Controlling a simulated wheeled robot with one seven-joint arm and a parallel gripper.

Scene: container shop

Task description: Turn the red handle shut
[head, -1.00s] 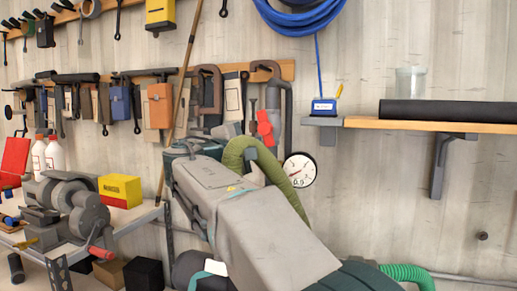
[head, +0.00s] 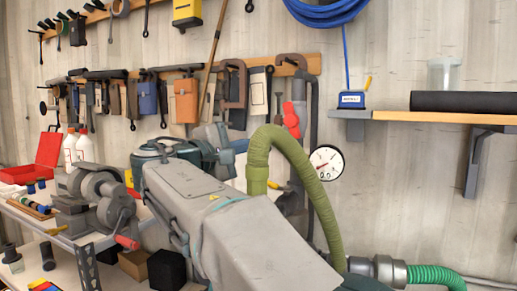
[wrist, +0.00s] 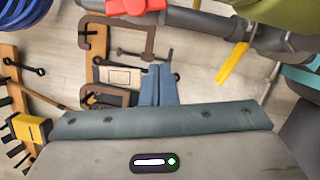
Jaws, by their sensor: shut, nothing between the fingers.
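The red handle (head: 291,120) sits on a grey pipe on the back wall, above the round gauge (head: 322,163). In the wrist view the red handle (wrist: 135,6) is at the top edge, partly cut off, on the grey pipe (wrist: 200,22). My gripper (head: 240,146) is left of and a little below the handle in the head view, partly hidden by my arm. In the wrist view my gripper (wrist: 158,68) shows its blue-grey fingers together and empty, apart from the handle.
Clamps and tools hang on a wooden rail (head: 310,62) behind my gripper. A green hose (head: 285,145) arches in front of the pipe. A wooden shelf (head: 440,117) juts out at right.

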